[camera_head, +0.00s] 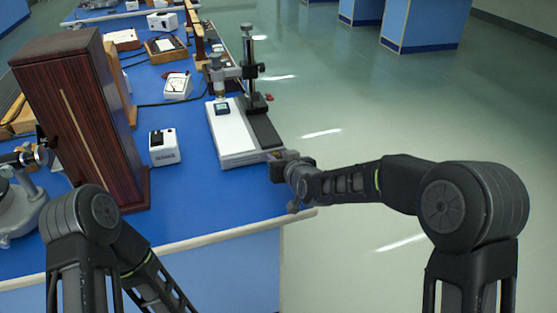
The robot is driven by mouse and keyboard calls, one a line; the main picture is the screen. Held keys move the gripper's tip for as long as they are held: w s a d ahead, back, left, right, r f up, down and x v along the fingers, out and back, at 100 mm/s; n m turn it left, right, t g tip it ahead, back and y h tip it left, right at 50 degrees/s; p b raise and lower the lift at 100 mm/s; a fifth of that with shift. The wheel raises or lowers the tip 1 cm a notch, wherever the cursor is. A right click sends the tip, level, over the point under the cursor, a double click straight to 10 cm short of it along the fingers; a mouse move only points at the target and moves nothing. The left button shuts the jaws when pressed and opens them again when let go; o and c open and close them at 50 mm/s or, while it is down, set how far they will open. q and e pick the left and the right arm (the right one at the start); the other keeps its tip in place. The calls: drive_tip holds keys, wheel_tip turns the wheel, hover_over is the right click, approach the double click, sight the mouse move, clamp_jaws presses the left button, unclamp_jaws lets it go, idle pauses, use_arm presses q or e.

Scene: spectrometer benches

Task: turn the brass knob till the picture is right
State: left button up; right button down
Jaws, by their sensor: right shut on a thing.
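A white-based bench instrument (228,140) with a dark strip, an upright post and a small blue display (222,108) stands at the right edge of the blue bench. The picture on the display is too small to read. My right gripper (275,164) reaches in from the right and is shut at the near right corner of this instrument, where the brass knob sits. The jaws hide almost all of the knob, so its angle cannot be told. My left arm (85,215) shows at the lower left, but its gripper is out of view.
A tall dark wooden case (70,120) stands on the left of the blue bench (205,205). A small white box (163,146) and a white dial meter (177,86) stand between it and the instrument. The floor (350,110) to the right is clear.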

drive_tip(key=n+h+p, duration=0.1)
drive_tip(key=n+p, duration=0.1)
drive_tip(key=shift+s+a+r+n+t+h, duration=0.1)
drive_tip(key=shift+a+r+n+t+h, duration=0.1)
drive_tip(key=shift+a+n+t+h, duration=0.15)
drive_tip(key=shift+n+t+h+p, duration=0.25)
drive_tip(key=shift+n+h+p, duration=0.3)
drive_tip(key=shift+n+p, duration=0.4)
drive_tip(key=shift+f+n+t+h+p, duration=0.2)
drive_tip(key=shift+n+t+h+p, duration=0.3)
drive_tip(key=shift+n, duration=0.4)
drive_tip(key=shift+f+n+t+h, duration=0.15)
drive_tip(key=shift+n+t+h, duration=0.15)
drive_tip(key=shift+n+h, duration=0.55)
drive_tip(key=shift+n+y, duration=0.25)
drive_tip(key=shift+n, duration=0.1)
drive_tip(key=c, duration=1.4)
unclamp_jaws()
drive_tip(key=shift+o, duration=0.2)
drive_tip(key=shift+s, duration=0.15)
